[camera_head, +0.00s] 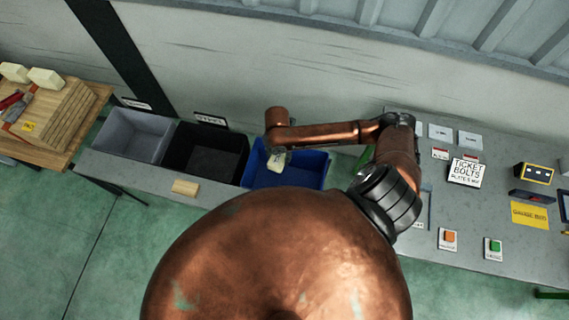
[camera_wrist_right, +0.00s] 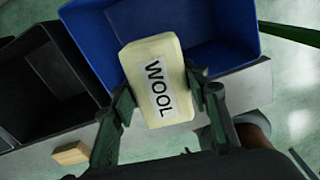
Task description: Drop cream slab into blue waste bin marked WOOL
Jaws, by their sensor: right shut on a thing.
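The cream slab (camera_wrist_right: 150,57) carries a white label reading WOOL in the right wrist view. My right gripper (camera_wrist_right: 162,92) is shut on it, one finger on each side. The blue waste bin (camera_wrist_right: 100,50) lies behind and below the slab in that view. In the head view the slab (camera_head: 277,161) shows small over the left part of the blue bin (camera_head: 312,176). My right arm hides part of the bin and most of the gripper there. No marking on the bin can be read. My left gripper is not in view.
A black bin (camera_head: 190,152) and a grey bin (camera_head: 130,134) stand left of the blue one. A small wooden block (camera_head: 185,187) lies on the ledge in front. A wooden table (camera_head: 88,108) at far left holds two more cream blocks. Signs and buttons cover the right counter.

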